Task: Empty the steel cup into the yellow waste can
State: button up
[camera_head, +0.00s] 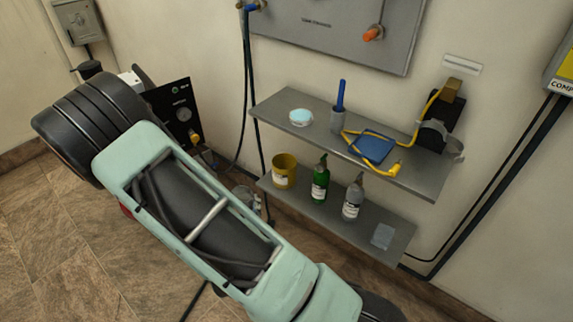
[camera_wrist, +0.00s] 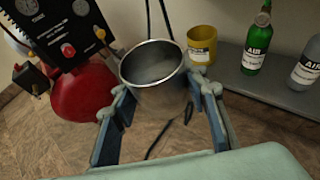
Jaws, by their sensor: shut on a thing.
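The steel cup (camera_wrist: 158,92) is between the two fingers of my gripper (camera_wrist: 163,88), which is shut on it. Its open rim faces up towards the wrist camera, and it looks roughly upright. The inside looks grey, and I cannot tell what it holds. The yellow waste can (camera_head: 284,172) stands upright at the left end of the lower shelf. In the wrist view the yellow can (camera_wrist: 202,46) is just beyond and to the right of the cup, apart from it. In the head view my arm mostly hides the gripper and the cup.
A green bottle (camera_head: 320,182) and a grey bottle (camera_head: 352,198) stand right of the can on the lower shelf (camera_head: 290,197). The upper shelf (camera_head: 285,108) overhangs them. A red rounded tank (camera_wrist: 85,92) and black gauge panel (camera_wrist: 65,32) are left of the cup.

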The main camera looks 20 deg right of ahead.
aim_at(284, 166)
jog(key=k+z, duration=0.15)
jog(key=z, duration=1.7)
jog(key=i+j, duration=0.1)
jog(key=j, duration=0.4)
jog(key=i+j, duration=0.1)
jog(key=j, duration=0.35)
jog(key=i+j, duration=0.1)
jog(key=j, duration=0.4)
jog(key=i+j, duration=0.1)
jog(key=j, duration=0.4)
